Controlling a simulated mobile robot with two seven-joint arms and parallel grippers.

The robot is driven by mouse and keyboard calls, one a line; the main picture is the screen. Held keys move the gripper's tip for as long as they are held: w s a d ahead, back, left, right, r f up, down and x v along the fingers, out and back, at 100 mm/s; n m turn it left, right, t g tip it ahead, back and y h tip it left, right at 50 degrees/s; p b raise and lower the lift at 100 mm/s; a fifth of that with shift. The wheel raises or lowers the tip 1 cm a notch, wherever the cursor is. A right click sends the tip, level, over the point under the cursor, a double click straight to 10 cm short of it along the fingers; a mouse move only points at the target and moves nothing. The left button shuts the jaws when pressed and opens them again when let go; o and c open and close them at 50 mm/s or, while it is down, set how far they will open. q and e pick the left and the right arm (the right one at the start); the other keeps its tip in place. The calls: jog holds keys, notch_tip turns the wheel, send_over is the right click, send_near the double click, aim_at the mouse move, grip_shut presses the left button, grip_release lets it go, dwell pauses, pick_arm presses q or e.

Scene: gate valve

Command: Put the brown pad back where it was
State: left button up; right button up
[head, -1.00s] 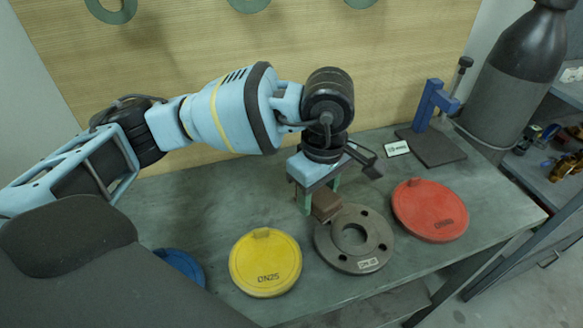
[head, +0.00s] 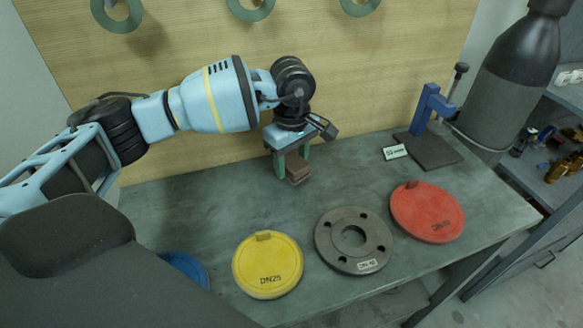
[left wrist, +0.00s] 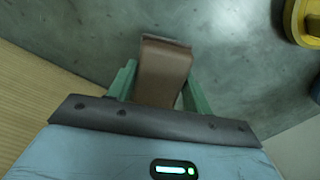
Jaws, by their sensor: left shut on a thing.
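The brown pad (head: 299,170) is a small block held by my left gripper (head: 291,168), near the back of the bench. In the left wrist view the pad (left wrist: 163,72) sits between the two green fingers of the gripper (left wrist: 158,92), which are shut on it. The pad looks a little above or near the bench top; I cannot tell whether it touches. It is behind the grey flange (head: 354,240) and apart from it. My right gripper is not in view.
On the bench (head: 225,205) lie a yellow DN25 disc (head: 267,267), a red disc (head: 427,212) and a partly hidden blue disc (head: 187,268). A blue stand (head: 428,112) and a small label (head: 395,152) are at the back right. Green rings hang on the wall board (head: 200,60).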

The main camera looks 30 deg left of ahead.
aim_at(292, 160)
pick_arm(q)
jog(key=shift+f, duration=1.3)
jog(key=shift+f, duration=0.2)
jog(key=o, duration=0.9)
jog(key=shift+o, duration=0.2)
jog(key=shift+r, duration=4)
